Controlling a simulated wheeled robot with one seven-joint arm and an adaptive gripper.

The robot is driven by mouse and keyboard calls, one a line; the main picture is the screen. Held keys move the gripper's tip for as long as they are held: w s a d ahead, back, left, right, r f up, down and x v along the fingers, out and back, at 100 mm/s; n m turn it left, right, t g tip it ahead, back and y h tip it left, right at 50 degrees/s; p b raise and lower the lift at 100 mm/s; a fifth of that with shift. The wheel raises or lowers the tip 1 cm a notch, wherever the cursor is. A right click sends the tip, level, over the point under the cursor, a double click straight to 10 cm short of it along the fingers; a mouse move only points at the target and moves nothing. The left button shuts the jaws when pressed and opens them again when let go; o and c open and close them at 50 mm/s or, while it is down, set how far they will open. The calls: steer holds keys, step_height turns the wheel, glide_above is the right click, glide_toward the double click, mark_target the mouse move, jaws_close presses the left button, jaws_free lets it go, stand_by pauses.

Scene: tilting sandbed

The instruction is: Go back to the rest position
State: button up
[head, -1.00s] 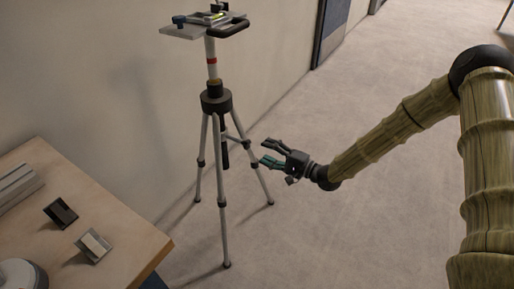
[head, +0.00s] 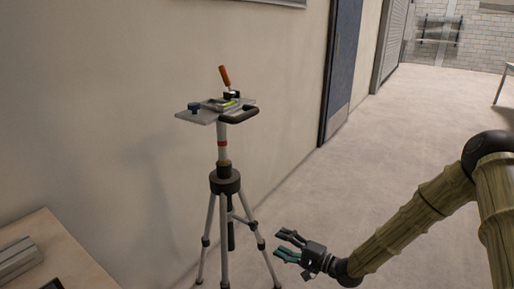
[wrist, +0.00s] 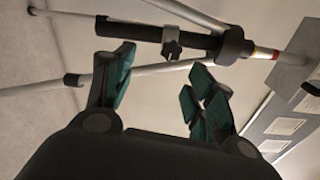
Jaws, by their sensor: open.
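My gripper (head: 283,245) is open and empty in the head view, low and to the right of a tripod (head: 225,184). In the wrist view, the green-padded fingers of my gripper (wrist: 160,85) stand apart with nothing between them. The tripod's dark column (wrist: 150,31) and pale legs pass beyond the fingertips. I cannot tell the exact gap between fingers and tripod. On top of the tripod is a flat grey plate (head: 196,116) with an orange-handled lever (head: 224,77), a blue knob and a black handle.
A wooden table (head: 62,240) with a grey rail piece (head: 18,257) is at the lower left. A wall runs behind the tripod to a blue door (head: 341,65). The pale floor (head: 400,130) to the right is open.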

steer(key=s+a+f+n+g+h, duration=0.15)
steer(key=s+f+h, duration=0.25)
steer(key=s+f, duration=0.5)
steer(key=s+d+f+n+g+h, duration=0.35)
steer(key=s+f, duration=0.35)
steer(key=s, duration=0.5)
steer(key=s+d+f+n+g+h, duration=0.3)
steer(key=s+f, duration=0.4)
steer(key=s, duration=0.6)
steer(key=s+d+g+h, duration=0.25)
steer(key=s+d, duration=0.35)
steer(key=s, duration=0.3)
step_height(320, 180, up, 18)
steer(key=n+h+p, duration=0.1)
steer(key=p, duration=1.7)
